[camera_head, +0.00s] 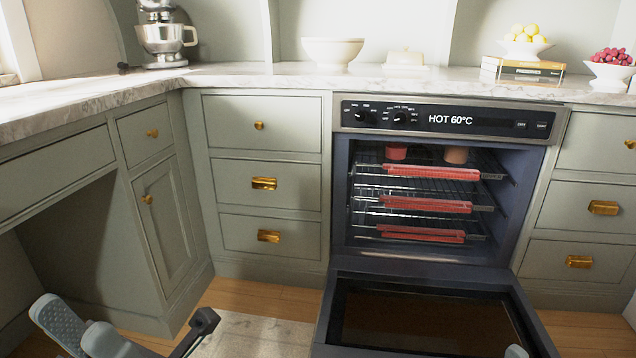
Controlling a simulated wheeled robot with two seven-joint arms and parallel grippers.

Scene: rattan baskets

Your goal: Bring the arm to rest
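My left gripper (72,314) is low at the left edge of the head view. Its two blue-grey ribbed fingers stand apart, with nothing seen between them. It is over the floor in front of the left cabinets, clear of the oven. Only a small blue-grey tip of my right gripper (516,351) shows at the bottom edge, in front of the open oven door (335,290). The rest of that gripper is out of frame, so its opening and any load are hidden.
The oven has several wire racks (400,203) with red front guards; two reddish cups (456,155) stand inside. Its panel (450,119) reads HOT 60°C. The marble counter (240,75) holds a mixer (165,38), a bowl (332,50), books and fruit. A dark bar (203,320) shows near the rug.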

